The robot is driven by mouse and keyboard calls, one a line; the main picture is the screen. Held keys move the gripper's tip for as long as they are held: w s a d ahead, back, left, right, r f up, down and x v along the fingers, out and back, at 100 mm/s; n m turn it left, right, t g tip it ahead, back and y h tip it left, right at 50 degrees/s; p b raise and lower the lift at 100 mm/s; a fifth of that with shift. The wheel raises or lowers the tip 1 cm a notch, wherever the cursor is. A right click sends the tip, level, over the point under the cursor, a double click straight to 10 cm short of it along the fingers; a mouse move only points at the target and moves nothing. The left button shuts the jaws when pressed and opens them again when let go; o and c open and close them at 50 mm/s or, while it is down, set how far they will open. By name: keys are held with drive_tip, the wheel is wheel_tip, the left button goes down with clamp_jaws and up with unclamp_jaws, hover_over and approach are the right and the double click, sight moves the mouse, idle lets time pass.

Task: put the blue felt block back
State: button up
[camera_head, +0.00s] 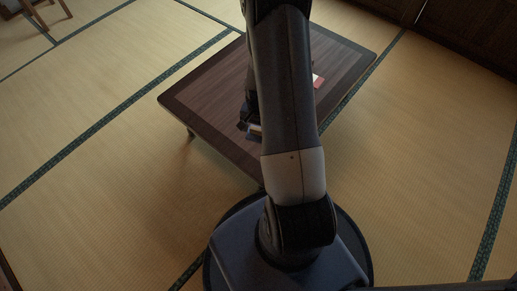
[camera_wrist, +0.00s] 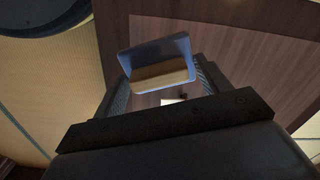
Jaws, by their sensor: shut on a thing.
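The blue felt block (camera_wrist: 153,51) is held between the two fingers of my gripper (camera_wrist: 163,82) in the wrist view. Its blue-grey face is up in the picture, with a tan wood-like band (camera_wrist: 160,74) below it. My gripper is shut on it. My arm hides much of the table. I cannot tell the block's height above the tabletop.
A red and white item (camera_head: 318,81) lies on the table right of my arm, partly hidden. Tatami floor (camera_head: 120,135) around the table is open. A wooden chair or stand (camera_head: 45,15) is far left.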

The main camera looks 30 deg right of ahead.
sight(259, 148)
wheel_tip(259, 148, down, 10)
drive_tip(key=b, duration=0.3)
drive_tip(key=shift+r, duration=0.15)
drive_tip(key=shift+c, duration=0.4)
drive_tip(key=o, duration=1.1)
drive_tip(key=shift+r, duration=0.15)
wheel_tip(259, 148, up, 12)
drive_tip(key=p, duration=0.4)
